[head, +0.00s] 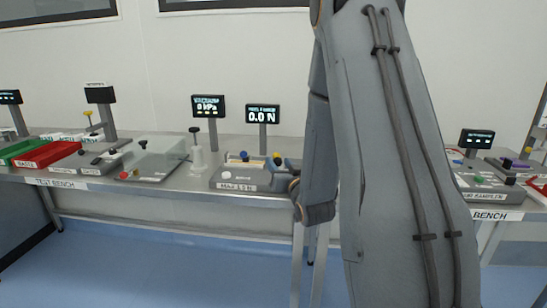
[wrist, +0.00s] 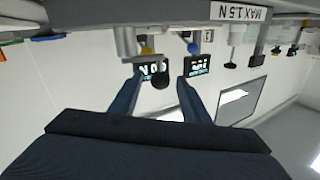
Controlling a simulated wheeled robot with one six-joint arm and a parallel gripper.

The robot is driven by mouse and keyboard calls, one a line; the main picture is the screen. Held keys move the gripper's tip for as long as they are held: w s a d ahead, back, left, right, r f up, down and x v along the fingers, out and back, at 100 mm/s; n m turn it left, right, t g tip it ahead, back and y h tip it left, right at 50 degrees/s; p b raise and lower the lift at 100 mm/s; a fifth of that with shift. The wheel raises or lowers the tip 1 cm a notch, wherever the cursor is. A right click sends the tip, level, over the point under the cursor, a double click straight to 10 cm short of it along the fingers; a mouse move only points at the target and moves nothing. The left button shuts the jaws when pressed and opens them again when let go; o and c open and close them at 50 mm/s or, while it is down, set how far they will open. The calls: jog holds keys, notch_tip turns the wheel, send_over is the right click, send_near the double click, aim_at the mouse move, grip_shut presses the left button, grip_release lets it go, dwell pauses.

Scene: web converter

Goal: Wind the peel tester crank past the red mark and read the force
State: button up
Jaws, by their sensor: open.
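The peel tester (head: 232,176) is a grey box on the test bench, labelled MAX 1.5 N. Its black display (head: 262,115) reads 0.0 N in the head view. The wrist view is upside down and shows this display (wrist: 149,68) behind my fingers. My gripper (wrist: 159,86) is open, one blue-grey finger at each side of a round dark knob (wrist: 160,82). The knob seems to be the crank's handle; whether a finger touches it I cannot tell. In the head view my arm covers the tester's right side. I cannot make out the red mark.
Left of the tester stand a white post with a black knob (head: 195,150), a kPa display (head: 208,106) and a clear-covered device (head: 155,158). Red (head: 50,154) and green (head: 20,149) trays lie further left. Another bench (head: 490,213) is at right. The blue floor in front is clear.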

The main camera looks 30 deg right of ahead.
jog(key=w, duration=0.4)
jog(key=w+d+p, duration=0.1)
jog(key=shift+w, duration=0.4)
jog(key=c, duration=1)
